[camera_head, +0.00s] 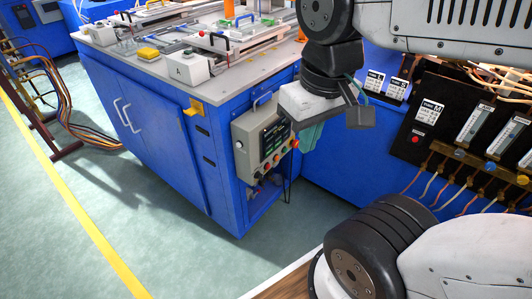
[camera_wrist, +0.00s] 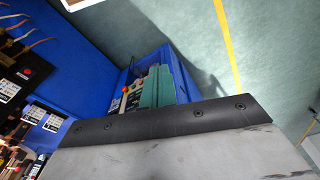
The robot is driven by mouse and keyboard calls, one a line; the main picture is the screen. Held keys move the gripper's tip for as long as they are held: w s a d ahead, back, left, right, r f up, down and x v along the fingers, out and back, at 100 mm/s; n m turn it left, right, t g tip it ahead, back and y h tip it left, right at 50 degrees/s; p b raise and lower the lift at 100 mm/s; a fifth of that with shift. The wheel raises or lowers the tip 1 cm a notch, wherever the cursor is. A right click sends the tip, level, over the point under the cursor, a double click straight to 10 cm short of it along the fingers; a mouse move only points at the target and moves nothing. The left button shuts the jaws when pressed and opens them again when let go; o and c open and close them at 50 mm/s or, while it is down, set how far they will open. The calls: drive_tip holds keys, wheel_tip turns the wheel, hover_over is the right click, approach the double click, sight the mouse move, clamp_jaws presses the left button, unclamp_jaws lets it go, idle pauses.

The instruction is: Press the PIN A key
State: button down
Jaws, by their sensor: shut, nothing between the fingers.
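A grey control panel (camera_head: 247,142) with a dark screen (camera_head: 274,137) and several coloured buttons is mounted on the side of the blue cabinet. The label of a PIN A key cannot be read on it. A white box marked A (camera_head: 180,70) stands on the cabinet top. My gripper (camera_head: 307,146) is at the panel's right in the head view, its teal fingers shut and empty, pointing down. Whether it touches the panel cannot be told. In the wrist view the teal fingers (camera_wrist: 156,80) cover much of the panel, leaving a few buttons at their left.
The blue cabinet (camera_head: 155,130) carries fixtures and a yellow block (camera_head: 148,54). At the right, a black board (camera_head: 408,135) holds flow meters, valves and hoses. Green floor (camera_head: 60,210) with a yellow line is free at the left and front.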

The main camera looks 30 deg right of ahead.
sight(269, 151)
drive_tip(key=w+d+f+m+t+y, duration=0.15)
drive_tip(key=w+f+m+y, duration=0.25)
drive_tip(key=w+f+m, duration=0.45)
drive_tip(key=w+d+f+m+y, duration=0.25)
drive_tip(key=w+f+y, duration=0.2)
drive_tip(key=w, duration=0.65)
drive_tip(key=d+f+m+t+h, duration=0.1)
drive_tip(key=d+f+m, duration=0.3)
drive_tip(key=f, duration=0.4)
drive_tip(key=w+d+f+m+t, duration=0.1)
drive_tip(key=d+f+m+t, duration=0.1)
drive_tip(key=d+f+m, duration=0.3)
drive_tip(key=w+d+f+m+t+h, duration=0.1)
drive_tip(key=d+f+m, duration=0.3)
drive_tip(key=f, duration=0.6)
drive_tip(key=shift+d+f+m+t+h, duration=0.3)
drive_tip(key=shift+d+f+t+h, duration=0.05)
drive_tip(key=shift+d, duration=0.8)
drive_tip(key=shift+w, duration=0.15)
drive_tip(key=w+a, duration=0.3)
drive_tip(key=w, duration=0.5)
drive_tip(key=shift+w+a, duration=0.1)
drive_tip(key=shift+w, duration=0.15)
